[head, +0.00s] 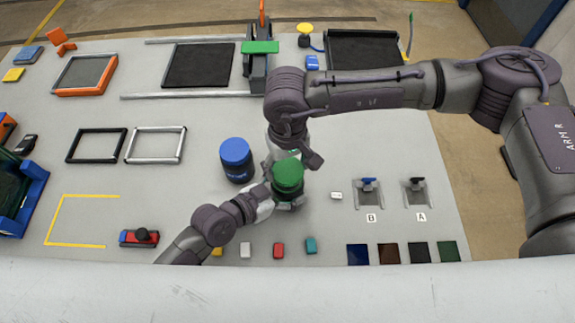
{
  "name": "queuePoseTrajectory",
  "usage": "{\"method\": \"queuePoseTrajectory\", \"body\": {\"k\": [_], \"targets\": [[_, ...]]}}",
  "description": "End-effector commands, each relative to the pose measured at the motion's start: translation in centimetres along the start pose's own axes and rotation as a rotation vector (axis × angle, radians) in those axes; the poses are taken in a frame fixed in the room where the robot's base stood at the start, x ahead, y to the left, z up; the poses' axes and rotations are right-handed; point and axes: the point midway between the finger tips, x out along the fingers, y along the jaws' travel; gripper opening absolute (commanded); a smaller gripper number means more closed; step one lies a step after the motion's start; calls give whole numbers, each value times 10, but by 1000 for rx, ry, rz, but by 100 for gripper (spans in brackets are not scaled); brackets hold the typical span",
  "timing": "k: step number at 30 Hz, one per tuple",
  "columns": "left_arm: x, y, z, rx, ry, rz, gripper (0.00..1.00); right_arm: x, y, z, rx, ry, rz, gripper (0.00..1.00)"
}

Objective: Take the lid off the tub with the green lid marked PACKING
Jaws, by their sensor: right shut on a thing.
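The tub with the green lid (288,174) stands upright near the middle of the table. Its dark body is mostly hidden below the lid, and no PACKING marking can be read from here. My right gripper (276,156) reaches down at the far side of the tub and is shut on the green lid; its fingertips are partly hidden. My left gripper (278,203) is low at the near left side of the tub, close against its body. Whether its fingers are closed on it is hidden. I cannot tell whether the lid sits fully on the tub.
A blue-lidded tub (236,160) stands close on the left. Small coloured blocks, including a red one (279,250), lie along the near edge. Lever switches B (369,190) and A (416,190) are to the right. Two frames (155,145) lie left.

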Motion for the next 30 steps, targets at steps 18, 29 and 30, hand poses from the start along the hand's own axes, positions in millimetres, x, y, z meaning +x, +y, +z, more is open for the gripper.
{"method": "queuePoseTrajectory", "body": {"k": [18,29,30], "targets": [[0,1,3,-1,-7,2,0,-34,0,-1,0,4,0,30],[0,1,3,-1,-6,2,91,-40,0,0,0,0,0,30],[0,1,3,-1,-6,2,97,-40,0,0,0,0,0,30]]}}
